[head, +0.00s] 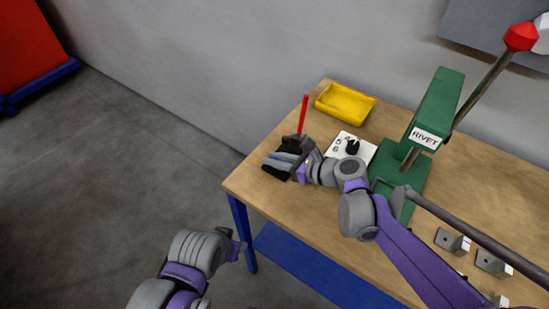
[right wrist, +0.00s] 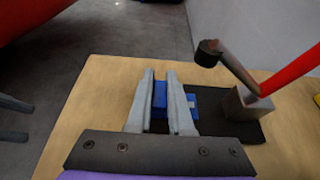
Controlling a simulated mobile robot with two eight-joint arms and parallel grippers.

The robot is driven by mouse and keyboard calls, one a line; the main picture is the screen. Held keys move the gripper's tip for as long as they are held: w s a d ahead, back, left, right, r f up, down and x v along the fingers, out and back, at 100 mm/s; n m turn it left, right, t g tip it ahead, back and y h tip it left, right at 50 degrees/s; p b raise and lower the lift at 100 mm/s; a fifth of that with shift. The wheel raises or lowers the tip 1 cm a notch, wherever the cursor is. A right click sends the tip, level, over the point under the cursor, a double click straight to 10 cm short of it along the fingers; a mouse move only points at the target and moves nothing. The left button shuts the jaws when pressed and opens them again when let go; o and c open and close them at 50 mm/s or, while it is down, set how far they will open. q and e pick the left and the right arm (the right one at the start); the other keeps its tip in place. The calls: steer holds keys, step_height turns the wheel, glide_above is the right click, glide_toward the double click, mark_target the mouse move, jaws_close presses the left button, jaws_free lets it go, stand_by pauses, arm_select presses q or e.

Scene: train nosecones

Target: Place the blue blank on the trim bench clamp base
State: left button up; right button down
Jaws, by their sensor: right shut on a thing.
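My right gripper (head: 277,164) reaches over the near left end of the workbench. In the right wrist view its two grey fingers (right wrist: 160,108) are shut on the blue blank (right wrist: 160,95). Part of the blank also shows to the right of the right finger. The trim bench clamp base is a black plate (right wrist: 245,130) with a grey block and a red-handled lever (right wrist: 292,72). It also shows in the head view (head: 290,144). The blank is over or on its left part; contact is unclear. My left gripper (head: 237,248) is low, off the bench; its jaws are unclear.
A yellow tray (head: 345,104) and a white panel with dark knobs (head: 351,148) lie beyond my right wrist. A green rivet press (head: 436,108) stands to the right, its long lever rising up. Grey brackets (head: 452,241) sit at the right front.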

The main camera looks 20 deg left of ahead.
steer(key=shift+f, duration=0.25)
steer(key=c, duration=0.8)
jaws_free()
steer(key=shift+r, duration=0.1)
steer(key=shift+r, duration=0.1)
steer(key=shift+d+r, duration=0.2)
steer(key=v, duration=1.1)
steer(key=shift+s+d+r, duration=0.1)
steer(key=shift+s+d, duration=0.1)
